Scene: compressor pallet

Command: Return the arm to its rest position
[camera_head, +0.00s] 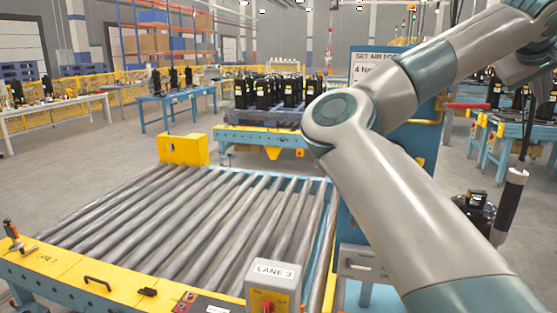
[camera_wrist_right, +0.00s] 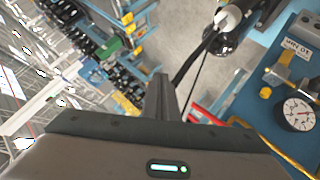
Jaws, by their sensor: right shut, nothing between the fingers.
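My right arm (camera_head: 395,180) rises from the lower right of the head view, bends at a round joint at mid-height and runs back up to the upper right corner. Its wrist end is partly cut off by the frame edge there. In the right wrist view my right gripper (camera_wrist_right: 160,90) shows its dark fingers together, with nothing between them. My left gripper and left arm are not in the head view.
A roller conveyor (camera_head: 180,220) marked LANE 3 lies in front, with a control box (camera_head: 272,285). A dark tool (camera_head: 510,205) hangs on a cable at right. A blue panel with a gauge (camera_wrist_right: 298,115) is close in the wrist view. Black compressors (camera_head: 268,90) stand behind.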

